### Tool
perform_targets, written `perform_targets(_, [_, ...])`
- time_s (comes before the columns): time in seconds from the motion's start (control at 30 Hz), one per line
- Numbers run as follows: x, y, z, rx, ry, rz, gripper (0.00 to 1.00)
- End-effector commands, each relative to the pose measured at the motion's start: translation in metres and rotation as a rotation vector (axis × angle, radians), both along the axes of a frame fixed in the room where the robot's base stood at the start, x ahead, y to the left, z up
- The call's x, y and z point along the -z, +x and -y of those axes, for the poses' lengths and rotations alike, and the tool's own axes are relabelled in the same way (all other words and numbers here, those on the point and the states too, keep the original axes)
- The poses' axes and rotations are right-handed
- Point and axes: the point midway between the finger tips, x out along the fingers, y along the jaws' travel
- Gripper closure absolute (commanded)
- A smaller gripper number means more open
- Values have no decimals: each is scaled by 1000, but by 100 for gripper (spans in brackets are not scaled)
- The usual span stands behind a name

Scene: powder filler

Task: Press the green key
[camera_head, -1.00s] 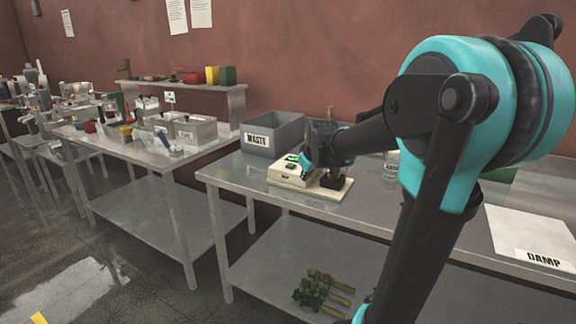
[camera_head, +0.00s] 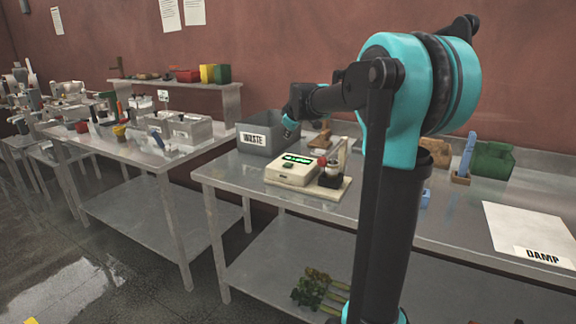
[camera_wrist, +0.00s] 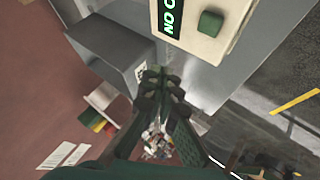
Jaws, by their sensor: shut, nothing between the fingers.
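The cream powder filler unit (camera_head: 292,172) stands on a base plate on the near metal table, with a lit green display (camera_head: 297,158) on its top. My gripper (camera_wrist: 155,74) is shut and empty. In the head view my gripper (camera_head: 290,127) is raised above and behind the unit, in front of the WASTE bin, apart from the key. The key is too small to make out in the head view.
The grey WASTE bin (camera_head: 262,149) stands just behind the unit. A stand with a red knob (camera_head: 322,162) adjoins the unit on its right. A white DAMP sheet (camera_head: 528,230) lies at the table's right.

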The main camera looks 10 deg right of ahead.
Motion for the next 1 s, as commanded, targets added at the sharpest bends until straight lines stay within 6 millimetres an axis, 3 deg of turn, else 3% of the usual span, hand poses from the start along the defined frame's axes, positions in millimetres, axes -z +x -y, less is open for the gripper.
perform_targets(0.17, [10, 0, 0, 1, 1, 0, 100])
perform_targets(0.7, [75, 0, 0, 1, 1, 0, 100])
perform_targets(1.0, [88, 0, 0, 1, 1, 0, 100])
